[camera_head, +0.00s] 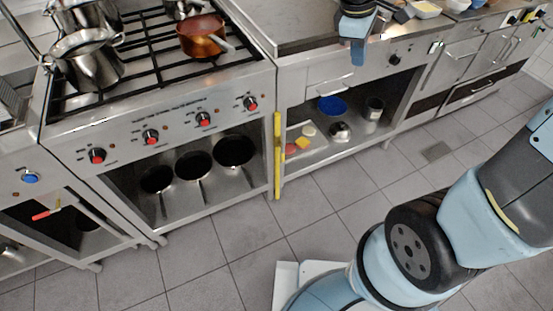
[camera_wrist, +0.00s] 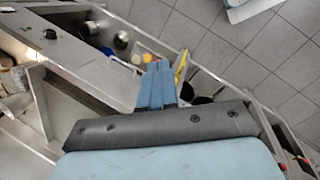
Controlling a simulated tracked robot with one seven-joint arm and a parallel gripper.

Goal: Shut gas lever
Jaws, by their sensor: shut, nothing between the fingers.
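A small red lever (camera_head: 46,213) with a yellow fitting at its right end is at the far left in the head view, in front of the open bay of the left unit. It lies nearly level, slightly tilted. I take it for the gas lever, but it is small here. My gripper (camera_head: 356,52) is at the top, over the counter's front edge, far to the right of the lever. Its blue fingers (camera_wrist: 157,82) are together and empty in the wrist view. I cannot make out the lever in the wrist view.
The stove front (camera_head: 172,122) has several red knobs, with pots and a copper pan (camera_head: 201,36) on top. A yellow upright bar (camera_head: 277,155) stands at the stove's right edge and also shows in the wrist view (camera_wrist: 181,66). The tiled floor (camera_head: 205,255) before the stove is clear.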

